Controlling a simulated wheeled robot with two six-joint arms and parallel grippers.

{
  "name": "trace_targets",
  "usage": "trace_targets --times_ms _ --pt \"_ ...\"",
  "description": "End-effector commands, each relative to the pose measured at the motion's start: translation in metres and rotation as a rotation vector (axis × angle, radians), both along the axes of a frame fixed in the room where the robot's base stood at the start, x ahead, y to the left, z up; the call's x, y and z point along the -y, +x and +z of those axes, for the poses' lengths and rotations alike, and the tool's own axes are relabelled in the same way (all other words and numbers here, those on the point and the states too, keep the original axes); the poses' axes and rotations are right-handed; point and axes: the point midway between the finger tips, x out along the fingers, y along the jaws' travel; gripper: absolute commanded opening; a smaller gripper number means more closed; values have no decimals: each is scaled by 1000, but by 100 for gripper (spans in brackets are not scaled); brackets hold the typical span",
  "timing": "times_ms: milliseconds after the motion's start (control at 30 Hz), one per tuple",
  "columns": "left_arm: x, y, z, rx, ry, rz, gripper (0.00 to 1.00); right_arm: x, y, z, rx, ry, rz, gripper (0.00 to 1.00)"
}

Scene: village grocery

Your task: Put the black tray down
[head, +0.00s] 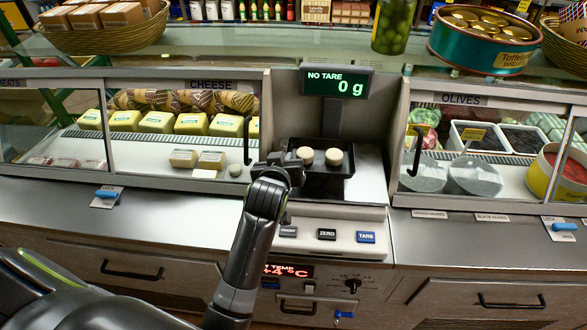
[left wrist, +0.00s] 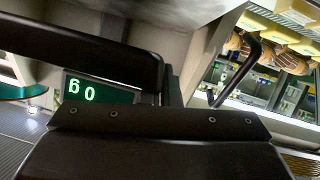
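The black tray (head: 336,189) is in front of the scale's column in the head view, over the scale's pan area, with two round pale cheeses (head: 334,157) on it. My left gripper (head: 289,161) is at the tray's left rim and appears shut on it. The fingertips are partly hidden by the wrist. In the left wrist view, dark gripper and tray parts (left wrist: 160,120) fill the lower part and are hard to tell apart. The scale display (head: 338,83) reads "NO TARE" and 0 g. Whether the tray touches the pan is hidden. My right gripper is not in view.
Glass-fronted cheese (head: 211,125) and olive (head: 470,150) cases flank the scale. The scale's button panel (head: 325,234) is in front. Steel counters (head: 150,215) lie left and right, mostly clear. A jar of olives (head: 393,27) and a teal tin (head: 470,45) stand above.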

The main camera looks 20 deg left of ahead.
Motion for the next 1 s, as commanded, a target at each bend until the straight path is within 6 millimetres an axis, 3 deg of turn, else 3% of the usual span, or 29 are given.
trace_targets --times_ms 400,767,933,1000 --pt "0 0 -45 1 0 -1 0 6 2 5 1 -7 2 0" --pt "0 0 -49 2 -1 0 0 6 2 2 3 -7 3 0" --pt "0 0 -49 1 0 -1 22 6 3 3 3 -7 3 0" --pt "0 0 -49 1 0 -1 24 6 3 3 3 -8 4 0"
